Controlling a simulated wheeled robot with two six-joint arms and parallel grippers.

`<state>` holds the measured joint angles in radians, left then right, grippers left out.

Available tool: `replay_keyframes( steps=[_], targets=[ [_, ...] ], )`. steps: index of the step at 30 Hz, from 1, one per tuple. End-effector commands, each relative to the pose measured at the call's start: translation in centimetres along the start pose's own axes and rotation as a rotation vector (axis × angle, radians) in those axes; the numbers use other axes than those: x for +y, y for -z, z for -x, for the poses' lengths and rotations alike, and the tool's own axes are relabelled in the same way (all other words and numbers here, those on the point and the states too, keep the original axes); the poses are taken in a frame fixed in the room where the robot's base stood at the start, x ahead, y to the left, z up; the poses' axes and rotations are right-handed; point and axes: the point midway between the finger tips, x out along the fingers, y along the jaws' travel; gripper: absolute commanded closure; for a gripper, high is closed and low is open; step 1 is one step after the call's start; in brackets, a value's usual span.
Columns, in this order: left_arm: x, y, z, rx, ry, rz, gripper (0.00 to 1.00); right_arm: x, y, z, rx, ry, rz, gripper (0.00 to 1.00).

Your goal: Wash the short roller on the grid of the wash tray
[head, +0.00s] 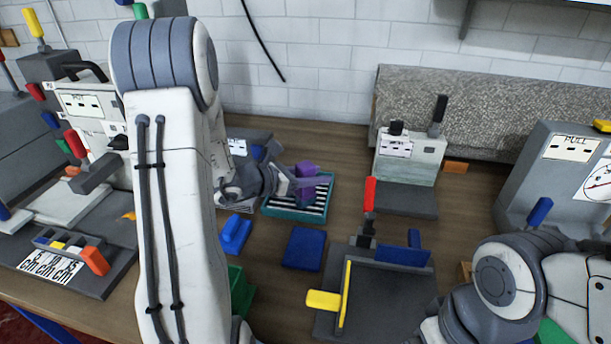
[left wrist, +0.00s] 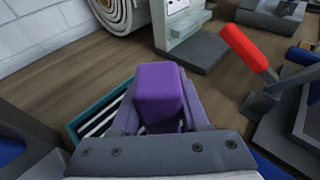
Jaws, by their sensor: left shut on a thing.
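The short roller, of which a purple block-shaped handle (head: 307,171) shows, stands upright in my left gripper (head: 306,184). The gripper is shut on it, and the purple block rises between the fingers in the left wrist view (left wrist: 160,92). The wash tray (head: 268,209) is a teal frame with a black-and-white striped grid. Roller and gripper are over the tray's grid; I cannot tell whether the roller's lower end touches it. In the left wrist view the tray (left wrist: 77,132) is partly hidden behind the gripper. My right gripper is not in view.
A blue block with a raised grip (head: 236,232) and a flat blue pad (head: 303,249) lie in front of the tray. A rolled grey rug (head: 490,110) lies behind.

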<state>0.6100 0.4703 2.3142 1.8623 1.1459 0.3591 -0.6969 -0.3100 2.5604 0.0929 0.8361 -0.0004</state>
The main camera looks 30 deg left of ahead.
Motion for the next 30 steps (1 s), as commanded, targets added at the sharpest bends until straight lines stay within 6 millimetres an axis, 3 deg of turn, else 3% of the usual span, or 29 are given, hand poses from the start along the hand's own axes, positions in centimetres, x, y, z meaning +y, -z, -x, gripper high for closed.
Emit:
replay_keyframes(
  steps=[6, 17, 30],
  targets=[
    [-1.0, 0.5, -1.2, -0.001, 0.000, -0.001, 1.00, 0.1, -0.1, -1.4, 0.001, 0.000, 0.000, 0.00],
    [-1.1, 0.5, -1.4, -0.001, 0.001, -0.001, 1.00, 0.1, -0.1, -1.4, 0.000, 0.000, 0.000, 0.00],
    [-0.9, -3.6, 0.1, -0.002, -0.002, -0.002, 1.00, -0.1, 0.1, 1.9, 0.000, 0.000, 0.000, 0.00]
  ],
)
